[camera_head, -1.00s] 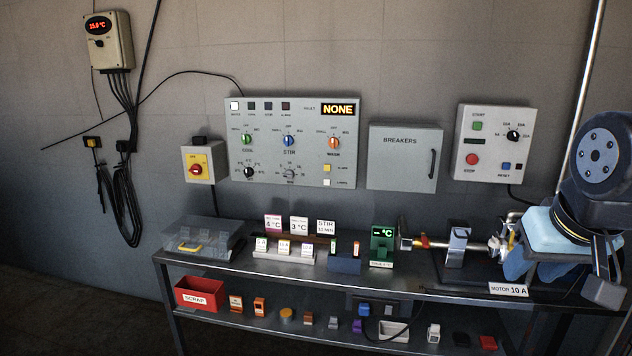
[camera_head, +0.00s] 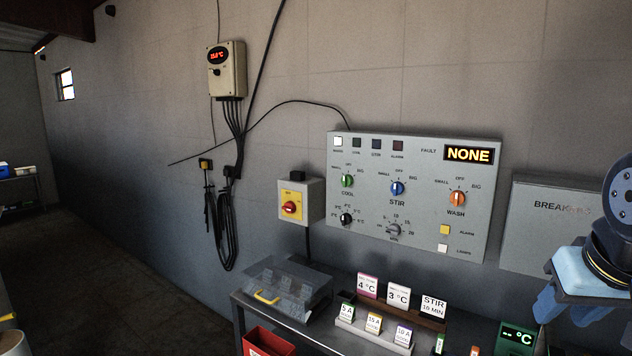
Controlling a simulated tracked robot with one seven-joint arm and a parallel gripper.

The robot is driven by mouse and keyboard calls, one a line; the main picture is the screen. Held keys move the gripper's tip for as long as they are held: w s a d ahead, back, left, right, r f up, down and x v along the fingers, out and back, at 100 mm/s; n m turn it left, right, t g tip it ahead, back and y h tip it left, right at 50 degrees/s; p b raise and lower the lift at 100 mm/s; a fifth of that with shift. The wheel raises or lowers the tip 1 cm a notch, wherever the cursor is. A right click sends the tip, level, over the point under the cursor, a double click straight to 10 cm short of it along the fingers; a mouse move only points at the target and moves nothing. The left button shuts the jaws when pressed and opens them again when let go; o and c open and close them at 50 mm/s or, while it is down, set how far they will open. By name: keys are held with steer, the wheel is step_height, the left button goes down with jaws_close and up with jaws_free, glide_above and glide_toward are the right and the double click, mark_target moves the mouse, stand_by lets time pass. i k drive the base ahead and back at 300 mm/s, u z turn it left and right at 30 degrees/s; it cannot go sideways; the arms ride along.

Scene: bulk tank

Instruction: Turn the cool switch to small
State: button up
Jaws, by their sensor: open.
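The cool switch (camera_head: 347,181) is a green knob at the left of the grey control panel (camera_head: 430,236), with SMALL, OFF and BIG around it. Its pale mark looks about upright, toward OFF, but it is small in the picture. The blue STIR knob (camera_head: 397,188) and orange WASH knob (camera_head: 457,199) sit to its right. A black temperature knob (camera_head: 346,219) is below it. My gripper (camera_head: 567,308) is at the right edge, partly cut off, with its blue fingers pointing down, open and well away from the cool switch.
The bench with card holders (camera_head: 372,335) and a clear box (camera_head: 287,287) stands below the panel. A red-yellow isolator (camera_head: 291,208) is left of the panel. The breaker box (camera_head: 548,228) is between panel and arm. Floor at the left is open.

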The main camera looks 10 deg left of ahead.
mark_target(346, 180)
steer(key=u, duration=0.3)
steer(key=i, duration=1.05)
steer(key=u, duration=0.35)
steer(key=k, duration=0.9)
steer(key=u, duration=0.2)
steer(key=i, duration=0.9)
steer(key=z, duration=0.1)
